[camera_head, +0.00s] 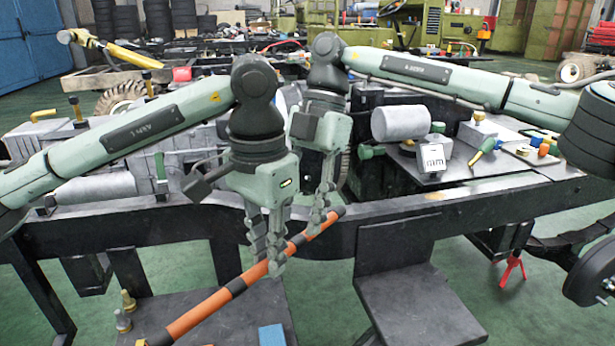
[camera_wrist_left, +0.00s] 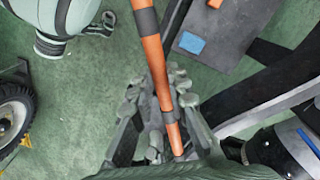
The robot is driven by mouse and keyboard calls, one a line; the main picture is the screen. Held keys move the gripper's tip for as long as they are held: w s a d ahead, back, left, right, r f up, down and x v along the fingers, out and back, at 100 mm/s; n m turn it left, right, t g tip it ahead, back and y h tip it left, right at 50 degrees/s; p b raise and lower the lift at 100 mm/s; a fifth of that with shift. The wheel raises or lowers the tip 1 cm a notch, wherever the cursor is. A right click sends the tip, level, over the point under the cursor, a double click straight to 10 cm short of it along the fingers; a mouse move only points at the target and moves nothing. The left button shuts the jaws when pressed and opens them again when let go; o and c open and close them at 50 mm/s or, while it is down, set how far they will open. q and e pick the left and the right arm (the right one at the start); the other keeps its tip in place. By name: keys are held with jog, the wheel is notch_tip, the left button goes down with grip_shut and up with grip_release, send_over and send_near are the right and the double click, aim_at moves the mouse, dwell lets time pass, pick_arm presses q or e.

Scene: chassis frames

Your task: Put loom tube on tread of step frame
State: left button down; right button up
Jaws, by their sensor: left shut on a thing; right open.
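The loom tube (camera_head: 205,310) is a long orange tube with black bands, slanting from the lower left up to the right in the head view. My left gripper (camera_head: 267,256) is shut on it partway along. In the left wrist view the tube (camera_wrist_left: 151,52) runs between the fingers (camera_wrist_left: 160,115). My right gripper (camera_head: 318,220) is open near the tube's upper end. The step frame has a dark left tread (camera_head: 185,304) and a dark right plate (camera_head: 420,308). The tube's lower end overlaps the left tread in view; I cannot tell whether they touch.
A blue block (camera_head: 271,335) lies on the left tread, and brass fittings (camera_head: 128,300) stand at its left edge. A black chassis rail (camera_head: 390,211) crosses behind the grippers. A grey cylinder (camera_head: 401,122) and a meter (camera_head: 432,160) sit on a bench behind. The right plate is bare.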

jog(key=shift+x, duration=1.55)
pick_arm(q)
jog(key=shift+s, duration=0.1)
pick_arm(e)
grip_shut()
pick_arm(q)
jog(key=c, duration=1.6)
grip_release()
jog(key=shift+d, duration=0.1)
jog(key=shift+c, duration=0.2)
jog(key=shift+o, duration=1.2)
jog(key=shift+r, duration=0.1)
